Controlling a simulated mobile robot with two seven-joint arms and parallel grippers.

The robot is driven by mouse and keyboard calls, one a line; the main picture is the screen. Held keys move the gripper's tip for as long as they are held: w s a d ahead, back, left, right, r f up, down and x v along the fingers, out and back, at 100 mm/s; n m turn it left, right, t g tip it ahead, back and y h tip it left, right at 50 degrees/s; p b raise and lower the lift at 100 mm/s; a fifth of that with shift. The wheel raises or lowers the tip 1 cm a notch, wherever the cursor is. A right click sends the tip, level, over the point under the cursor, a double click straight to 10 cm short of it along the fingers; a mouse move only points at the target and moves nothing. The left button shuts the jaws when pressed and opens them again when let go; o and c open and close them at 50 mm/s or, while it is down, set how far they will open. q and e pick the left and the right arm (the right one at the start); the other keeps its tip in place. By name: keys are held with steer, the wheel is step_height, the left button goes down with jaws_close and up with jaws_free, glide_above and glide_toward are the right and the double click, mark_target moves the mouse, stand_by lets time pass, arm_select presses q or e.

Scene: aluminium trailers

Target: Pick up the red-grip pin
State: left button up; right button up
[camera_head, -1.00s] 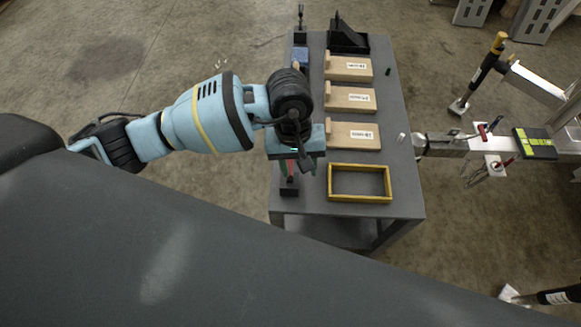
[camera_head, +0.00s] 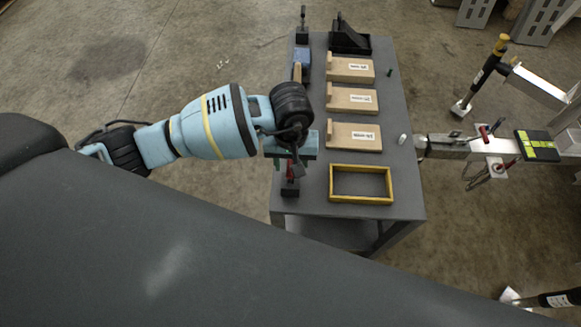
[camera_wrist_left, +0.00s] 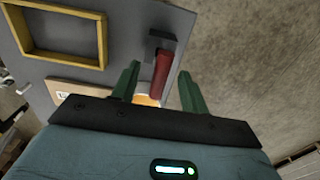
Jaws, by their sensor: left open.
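The red-grip pin (camera_head: 291,172) stands in a dark block at the near left end of the grey table, partly hidden under my left gripper in the head view. In the left wrist view its red grip (camera_wrist_left: 161,72) shows between the two green fingers. My left gripper (camera_wrist_left: 160,68) is open, with clear space on both sides of the grip; it is not closed on it. In the head view the gripper (camera_head: 287,168) is over the near left table edge, its fingers mostly hidden by the wrist. My right gripper is not in view.
A yellow frame (camera_head: 361,200) lies right of the pin on the grey table (camera_head: 400,207). Several labelled wooden blocks (camera_head: 352,136) line the middle. A small white cylinder (camera_head: 402,139) stands near the right edge. A trailer coupling (camera_head: 442,146) juts in beside the table.

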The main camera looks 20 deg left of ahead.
arm_select(q)
steer(key=shift+f, duration=1.45)
steer(key=shift+c, duration=0.3)
jaws_close()
steer(key=shift+w, duration=0.1)
